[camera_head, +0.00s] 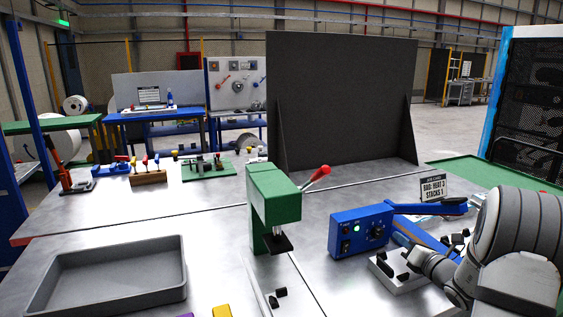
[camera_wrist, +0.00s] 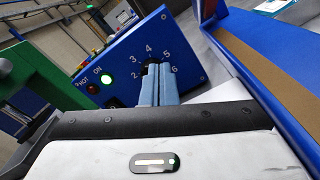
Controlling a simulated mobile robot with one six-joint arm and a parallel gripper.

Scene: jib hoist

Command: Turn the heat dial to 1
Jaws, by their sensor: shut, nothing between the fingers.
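The blue sealer box (camera_head: 345,236) stands on the metal table in the head view; its face (camera_wrist: 185,62) fills the upper wrist view. The heat dial (camera_head: 377,232) is mostly hidden behind my fingers in the wrist view, with numbers 2, 3, 4 and 6 readable around it. Its pointer and the 1 cannot be made out. The ON lamp (camera_wrist: 107,78) glows green; the HOT lamp (camera_wrist: 93,89) is dark red. My gripper (camera_wrist: 157,70) is shut and empty, its fingertips directly in front of the dial. I cannot tell whether they touch it.
The sealer's blue arm (camera_head: 428,209) extends right of the box. A sign (camera_head: 433,188) behind it reads "BAG: HEAT 3". A green press (camera_head: 270,205) with a red-tipped lever stands left of the box. A grey tray (camera_head: 110,275) lies at front left. A dark panel (camera_head: 340,100) rises behind.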

